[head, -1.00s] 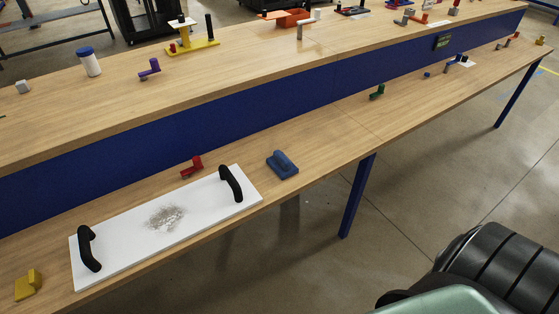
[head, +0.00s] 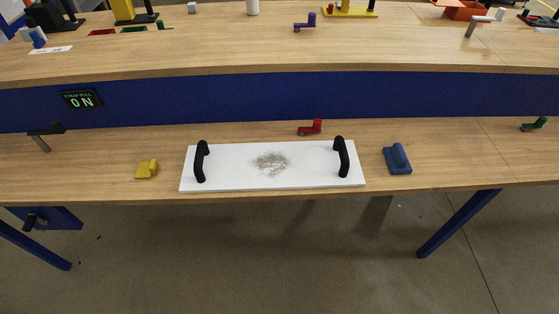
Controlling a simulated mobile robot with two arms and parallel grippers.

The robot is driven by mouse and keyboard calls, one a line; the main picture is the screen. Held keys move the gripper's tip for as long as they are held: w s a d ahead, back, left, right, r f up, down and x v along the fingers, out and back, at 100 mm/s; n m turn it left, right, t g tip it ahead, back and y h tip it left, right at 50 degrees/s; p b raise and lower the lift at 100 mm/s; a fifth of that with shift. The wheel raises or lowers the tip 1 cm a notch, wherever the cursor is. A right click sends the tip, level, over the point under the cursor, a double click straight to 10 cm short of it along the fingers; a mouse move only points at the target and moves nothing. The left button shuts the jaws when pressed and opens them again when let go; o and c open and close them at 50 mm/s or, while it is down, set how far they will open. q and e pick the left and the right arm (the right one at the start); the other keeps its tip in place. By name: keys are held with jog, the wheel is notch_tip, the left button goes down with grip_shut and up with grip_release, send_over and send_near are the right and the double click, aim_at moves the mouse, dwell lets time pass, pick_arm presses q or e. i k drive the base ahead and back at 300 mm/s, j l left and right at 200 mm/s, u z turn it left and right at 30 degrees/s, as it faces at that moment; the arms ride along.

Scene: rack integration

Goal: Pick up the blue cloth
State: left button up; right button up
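The blue cloth (head: 397,159) appears in the head view as a folded blue piece with a raised ridge. It lies on the lower wooden bench shelf, just right of a white board (head: 228,180) and apart from it. The board has two black handles, one near each end, and a patch of grey debris (head: 270,163) in its middle. Neither of my grippers is in view, and nothing touches the cloth.
A red piece (head: 311,128) lies behind the board. A yellow piece (head: 147,169) lies left of it, and a green piece (head: 534,125) far right. A blue panel (head: 300,97) rises behind the shelf. The floor in front is clear, apart from the bench legs.

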aim_at(397, 160)
jog(key=i+j+z, duration=0.15)
jog(key=j+z, duration=0.7)
jog(key=i+j+z, duration=0.1)
jog(key=j+z, duration=0.3)
